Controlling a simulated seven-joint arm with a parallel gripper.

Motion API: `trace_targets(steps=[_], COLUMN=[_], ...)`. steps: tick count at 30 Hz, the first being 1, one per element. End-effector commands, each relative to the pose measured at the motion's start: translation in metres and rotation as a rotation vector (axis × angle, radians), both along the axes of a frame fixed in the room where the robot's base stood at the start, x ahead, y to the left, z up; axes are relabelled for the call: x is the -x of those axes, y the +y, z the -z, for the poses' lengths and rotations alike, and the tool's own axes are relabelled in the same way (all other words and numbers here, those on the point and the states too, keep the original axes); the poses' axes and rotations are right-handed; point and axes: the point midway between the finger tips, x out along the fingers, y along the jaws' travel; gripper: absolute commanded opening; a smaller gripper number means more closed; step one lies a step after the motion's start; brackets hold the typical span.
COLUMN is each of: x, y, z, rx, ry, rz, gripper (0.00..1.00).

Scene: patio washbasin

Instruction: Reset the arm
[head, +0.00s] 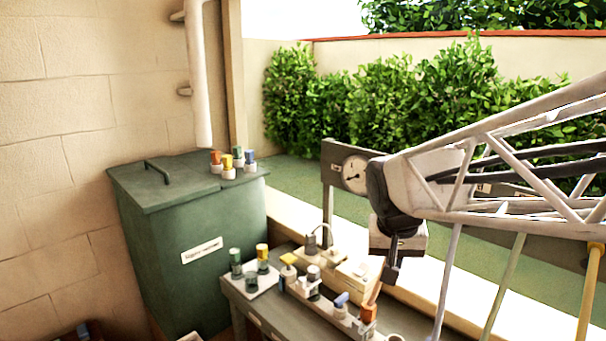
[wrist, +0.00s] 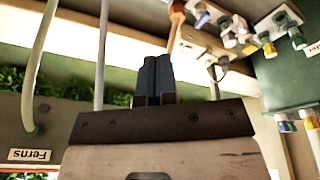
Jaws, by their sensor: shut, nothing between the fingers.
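My gripper (head: 391,272) hangs over the right part of the grey bench in the head view, with its fingers pointing down. In the wrist view my gripper (wrist: 154,72) shows its two dark fingers pressed together with nothing between them. An orange-topped tool with a thin wooden handle (head: 369,311) stands just below and left of the fingertips. It also shows in the wrist view (wrist: 176,22), close past the fingertips. I cannot tell the exact gap between them.
The grey bench (head: 240,297) holds several small colour-topped bottles and fittings. A green lidded bin (head: 190,262) stands at left, with small bottles on its lid. A round gauge (head: 355,173) is on a board behind the gripper. Thin poles (head: 503,290) stand at right.

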Motion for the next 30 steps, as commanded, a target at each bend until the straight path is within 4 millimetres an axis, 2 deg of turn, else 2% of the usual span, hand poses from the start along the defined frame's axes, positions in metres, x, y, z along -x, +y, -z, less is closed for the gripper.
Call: trace_targets(steps=[1,9,16,22,30], x=[0.015,0.09,0.144,0.169,0.174], y=[-0.003,-0.012,-0.016,-0.017,-0.017], z=[0.001,0.015,0.032,0.042,0.045], rx=[-0.003,-0.024,-0.039,-0.048,-0.049], ry=[-0.001,0.004,0.004,0.003,0.004], rz=[-0.009,-0.075,-0.128,-0.154,-0.162], gripper=[0.0,0.0,0.0,0.0,0.0])
